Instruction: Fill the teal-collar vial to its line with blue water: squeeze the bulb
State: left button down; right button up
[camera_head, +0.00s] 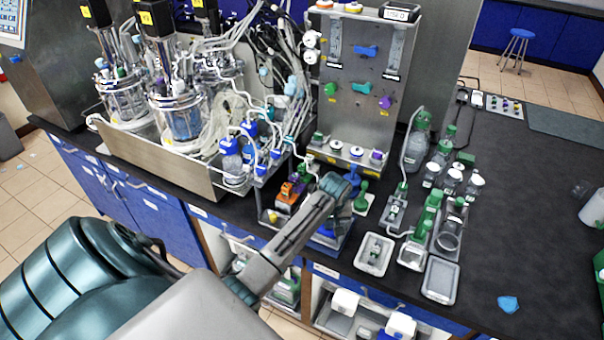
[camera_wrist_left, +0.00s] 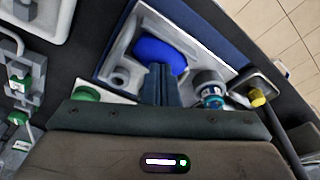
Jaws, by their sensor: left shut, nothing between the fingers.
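In the left wrist view, the fingers of my left gripper (camera_wrist_left: 160,84) are together with nothing between them. They point at the near side of a blue bulb (camera_wrist_left: 160,54) and overlap its edge in the picture; I cannot tell whether they touch it. The bulb lies in a grey, blue-edged tray (camera_wrist_left: 117,45). A small clear vial with a teal collar (camera_wrist_left: 211,94) stands in the same tray, right of the fingers. Its fill level and line cannot be read. In the head view my left arm hides most of this tray. My right gripper is not in view.
A green round cap (camera_wrist_left: 86,94) sits left of the fingers, and a yellow-tipped part (camera_wrist_left: 257,98) on the right. In the head view, glass reactors (camera_head: 178,115) stand at left, a metal panel (camera_head: 345,105) behind. Bottles and trays fill the bench's right; dark bench (camera_head: 540,200) beyond is mostly clear.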

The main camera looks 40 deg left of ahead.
pick_arm(q)
jog(key=shift+f, duration=0.3)
jog(key=shift+r, duration=0.15)
jog(key=shift+v, duration=1.1)
jog(key=shift+w+a+r, duration=0.1)
jog(key=shift+w+a, duration=0.05)
jog(key=shift+f, duration=1.35)
dwell(1.0)
jog(key=shift+r, duration=0.15)
jog(key=shift+v, duration=1.15)
